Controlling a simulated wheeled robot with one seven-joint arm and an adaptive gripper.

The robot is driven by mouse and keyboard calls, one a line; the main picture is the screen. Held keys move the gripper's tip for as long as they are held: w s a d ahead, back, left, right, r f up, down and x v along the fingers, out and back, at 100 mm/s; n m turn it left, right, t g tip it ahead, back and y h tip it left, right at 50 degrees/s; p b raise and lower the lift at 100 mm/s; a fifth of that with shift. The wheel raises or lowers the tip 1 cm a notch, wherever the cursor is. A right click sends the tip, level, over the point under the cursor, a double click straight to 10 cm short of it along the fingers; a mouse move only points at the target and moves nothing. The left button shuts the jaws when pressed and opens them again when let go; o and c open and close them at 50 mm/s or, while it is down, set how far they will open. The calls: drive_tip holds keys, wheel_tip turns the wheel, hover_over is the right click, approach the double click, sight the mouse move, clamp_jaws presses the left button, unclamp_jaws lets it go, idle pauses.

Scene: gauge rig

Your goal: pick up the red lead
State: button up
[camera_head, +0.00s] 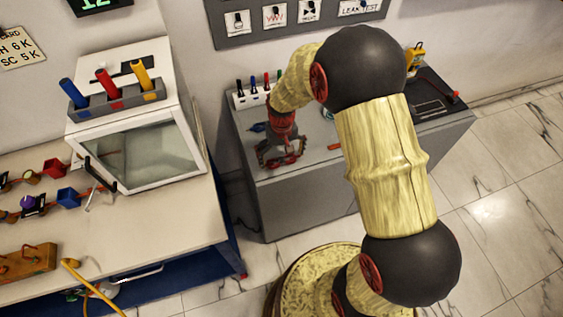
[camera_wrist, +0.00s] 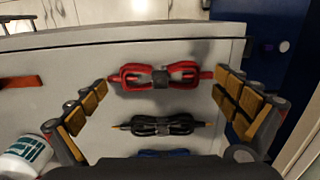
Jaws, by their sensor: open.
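The red lead (camera_wrist: 187,73) lies bundled on the grey cabinet top in the wrist view, with a dark band around its middle. My gripper (camera_wrist: 162,90) is open, with one padded finger on each side of the red lead; neither finger visibly touches it. In the head view my gripper (camera_head: 282,157) is low over the grey cabinet near its left edge. I cannot make out the red lead clearly there, against my red gripper parts.
A black lead (camera_wrist: 160,125) and a partly hidden blue lead (camera_wrist: 165,154) lie parallel to the red one. A red bar (camera_head: 335,147) lies on the grey cabinet (camera_head: 310,195). A rack of coloured probes (camera_head: 250,96) stands behind.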

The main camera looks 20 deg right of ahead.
drive_tip(key=c, duration=0.3)
drive_tip(key=c, duration=1)
drive_tip(key=shift+r, duration=0.1)
